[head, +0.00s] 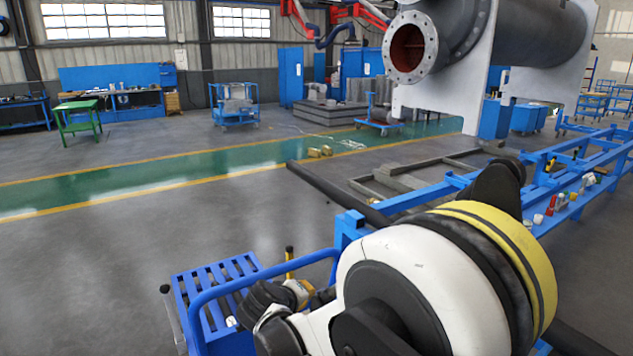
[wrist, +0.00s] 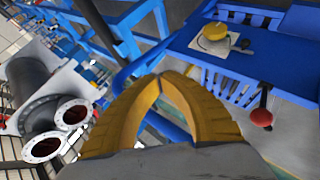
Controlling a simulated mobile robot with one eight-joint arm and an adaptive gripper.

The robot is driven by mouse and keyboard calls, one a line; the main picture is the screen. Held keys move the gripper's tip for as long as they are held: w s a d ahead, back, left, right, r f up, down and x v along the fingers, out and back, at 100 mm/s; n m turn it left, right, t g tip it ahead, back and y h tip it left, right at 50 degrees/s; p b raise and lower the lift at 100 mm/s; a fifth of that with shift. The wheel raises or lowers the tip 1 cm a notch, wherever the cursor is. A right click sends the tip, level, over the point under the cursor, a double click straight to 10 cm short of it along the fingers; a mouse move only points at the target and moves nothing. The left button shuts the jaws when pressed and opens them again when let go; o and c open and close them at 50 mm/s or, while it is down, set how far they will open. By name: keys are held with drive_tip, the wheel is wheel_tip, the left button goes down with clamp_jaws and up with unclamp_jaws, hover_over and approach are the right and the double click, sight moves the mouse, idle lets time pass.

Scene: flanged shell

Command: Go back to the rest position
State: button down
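My gripper (wrist: 158,78) shows in the wrist view as two yellow fingers whose tips meet, with nothing seen between them. In the head view my arm reaches low over the blue slatted cart (head: 215,278), and its end is partly hidden by my own white and yellow links. The grey flanged shell (head: 520,30) rests on pale upright supports at the upper right, well away from my arm. It also shows at the left of the wrist view, with its round flange (wrist: 84,103) facing the camera.
A yellow round object (wrist: 214,33) lies on a white sheet on a blue surface, apart from my fingers. A red knob (wrist: 262,117) stands nearby. A long blue frame (head: 570,205) carries small items at the right. Open grey floor (head: 130,240) lies to the left.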

drive_tip(key=s+d+r+m+g+y, duration=0.1)
drive_tip(key=s+d+r+m, duration=0.1)
drive_tip(key=s+d+r, duration=0.5)
drive_tip(key=s+d+r+m+g, duration=0.1)
drive_tip(key=s+d+r+m, duration=0.15)
drive_tip(key=s+d, duration=0.45)
drive_tip(key=s+d+m+y, duration=0.1)
drive_tip(key=s+d, duration=0.3)
drive_tip(key=s, duration=0.3)
drive_tip(key=s+d+m+y, duration=0.1)
drive_tip(key=s+d, duration=0.3)
drive_tip(key=s, duration=0.4)
drive_tip(key=shift+s+r+m+g, duration=0.25)
drive_tip(key=shift+r+m+g, duration=0.1)
drive_tip(key=shift+m, duration=0.4)
